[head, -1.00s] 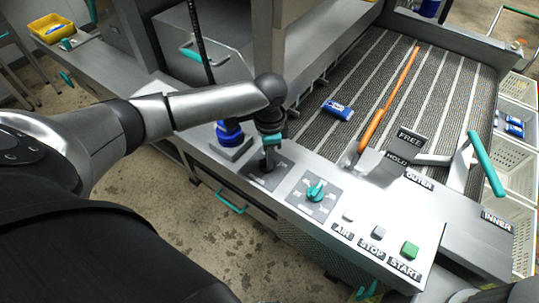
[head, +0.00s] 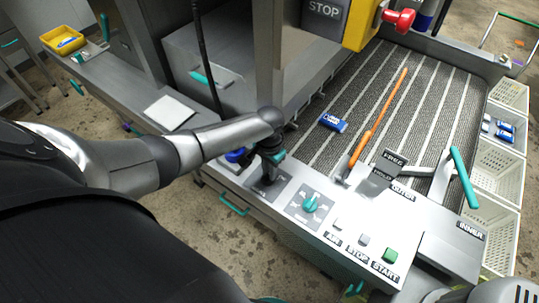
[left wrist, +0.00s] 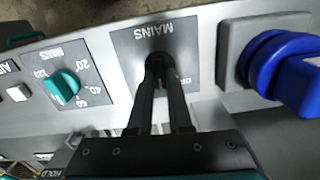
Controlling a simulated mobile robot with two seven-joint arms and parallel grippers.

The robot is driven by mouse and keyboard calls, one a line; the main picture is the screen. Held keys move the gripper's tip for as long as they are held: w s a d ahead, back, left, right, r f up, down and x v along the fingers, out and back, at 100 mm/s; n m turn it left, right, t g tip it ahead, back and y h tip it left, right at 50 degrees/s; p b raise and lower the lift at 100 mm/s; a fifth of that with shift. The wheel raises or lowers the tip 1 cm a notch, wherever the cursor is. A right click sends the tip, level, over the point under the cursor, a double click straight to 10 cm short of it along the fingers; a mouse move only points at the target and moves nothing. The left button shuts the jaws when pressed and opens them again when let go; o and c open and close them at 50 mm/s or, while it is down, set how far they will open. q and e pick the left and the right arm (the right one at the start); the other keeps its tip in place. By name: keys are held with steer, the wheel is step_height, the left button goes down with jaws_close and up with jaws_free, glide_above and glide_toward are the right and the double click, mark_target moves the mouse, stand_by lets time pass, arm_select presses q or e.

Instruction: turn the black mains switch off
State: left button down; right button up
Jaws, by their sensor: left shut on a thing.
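The black mains switch (left wrist: 159,64) is in the left wrist view, on a grey plate (left wrist: 128,48) lettered MAINS. The picture shows the plate upside down, and the start of a second label at the right is partly covered by a finger. My left gripper (left wrist: 160,84) has both dark fingers shut on the switch, which hides much of it. In the head view my left gripper (head: 267,176) reaches down onto the same plate (head: 284,187) at the panel's left part. The switch's exact angle cannot be told. My right gripper is not in view.
A blue rotary knob (left wrist: 284,70) sits close beside the mains plate. A teal minutes dial (head: 310,204) is on its other side, then the AIR, STOP and green START (head: 391,256) buttons. A yellow box with a red button (head: 398,19) stands at the back.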

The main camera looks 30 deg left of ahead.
arm_select(q)
steer(key=n+p, duration=0.3)
steer(key=n, duration=0.1)
steer(key=shift+r+n, duration=0.15)
steer(key=shift+n, duration=0.15)
steer(key=n+p, duration=0.2)
steer(key=n, duration=0.1)
steer(key=shift+a, duration=0.15)
steer(key=shift+a+n+p, duration=0.1)
steer(key=shift+n+p, duration=0.25)
steer(key=shift+n, duration=0.75)
steer(key=c, duration=0.8)
jaws_free()
steer(key=shift+c, duration=0.2)
step_height(320, 180, up, 8)
steer(key=p, duration=0.4)
steer(key=shift+r, duration=0.2)
step_height(320, 180, up, 7)
steer(key=p, duration=0.1)
steer(key=shift+f, duration=0.2)
